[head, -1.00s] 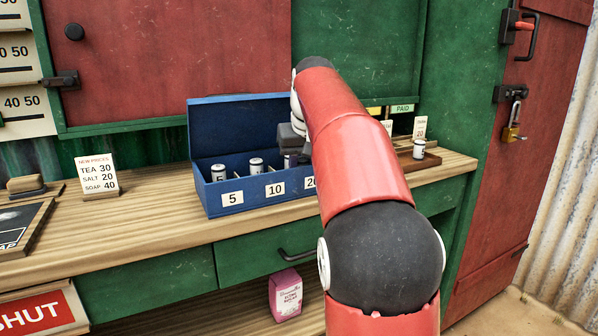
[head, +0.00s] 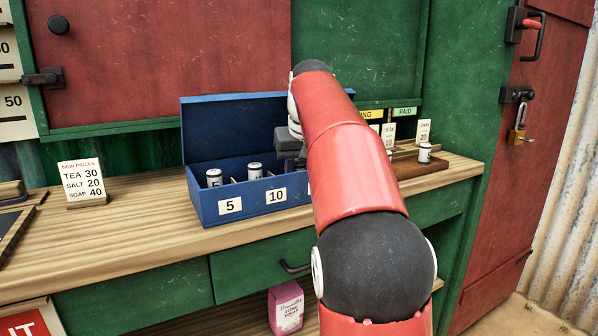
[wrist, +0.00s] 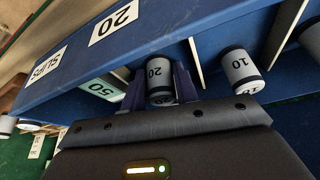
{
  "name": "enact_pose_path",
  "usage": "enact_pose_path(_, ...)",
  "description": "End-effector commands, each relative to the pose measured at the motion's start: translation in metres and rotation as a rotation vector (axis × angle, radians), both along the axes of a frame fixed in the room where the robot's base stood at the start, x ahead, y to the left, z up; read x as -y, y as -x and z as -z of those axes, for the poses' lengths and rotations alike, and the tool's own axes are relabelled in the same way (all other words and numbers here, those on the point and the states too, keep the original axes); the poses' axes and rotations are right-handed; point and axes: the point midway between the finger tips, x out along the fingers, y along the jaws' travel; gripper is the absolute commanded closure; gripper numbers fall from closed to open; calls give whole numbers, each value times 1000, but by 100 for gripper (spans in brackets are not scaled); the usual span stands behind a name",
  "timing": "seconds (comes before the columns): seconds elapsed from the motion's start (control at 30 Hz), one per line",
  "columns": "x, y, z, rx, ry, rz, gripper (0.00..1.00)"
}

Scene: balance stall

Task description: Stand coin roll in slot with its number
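My gripper (wrist: 160,84) has its fingers on both sides of a grey coin roll marked 20 (wrist: 159,72) and looks shut on it. In the wrist view the roll is between two white dividers of the blue box (wrist: 215,22), behind the front label 20 (wrist: 113,25). Whether it touches the box floor I cannot tell. In the head view my arm hides this roll and that part of the blue box (head: 183,160). A roll marked 10 (wrist: 240,70) stands in the neighbouring compartment. Two rolls (head: 213,178) (head: 254,171) show behind labels 5 and 10.
The box's raised lid (head: 230,125) stands behind the compartments. A brown tray (head: 420,168) to the right holds another roll (head: 424,153) and small cards. A price sign (head: 82,183) stands left on the wooden counter (head: 140,215), with bare wood between it and the box.

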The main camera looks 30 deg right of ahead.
Motion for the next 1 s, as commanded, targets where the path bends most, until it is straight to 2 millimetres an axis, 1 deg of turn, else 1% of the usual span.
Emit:
enact_pose_path(0.03, 0, 0, 0, 0, 0, 0, 63)
enact_pose_path(0.1, 0, 0, 0, 0, 0, 0, 54)
enact_pose_path(0.13, 0, 0, 0, 0, 0, 0, 52)
enact_pose_path(0.37, 0, 0, 0, 0, 0, 0, 52)
enact_pose_path(0.5, 0, 1, -8, 2, 0, 0, 52)
enact_pose_path(0.57, -1, 4, -16, 3, 1, 0, 52)
enact_pose_path(0.67, -2, 11, -34, 3, 1, 0, 52)
enact_pose_path(0.8, -4, 23, -65, 3, 1, 0, 52)
enact_pose_path(0.9, -5, 31, -84, 4, 1, 1, 52)
enact_pose_path(1.0, -7, 37, -98, 2, 1, 1, 52)
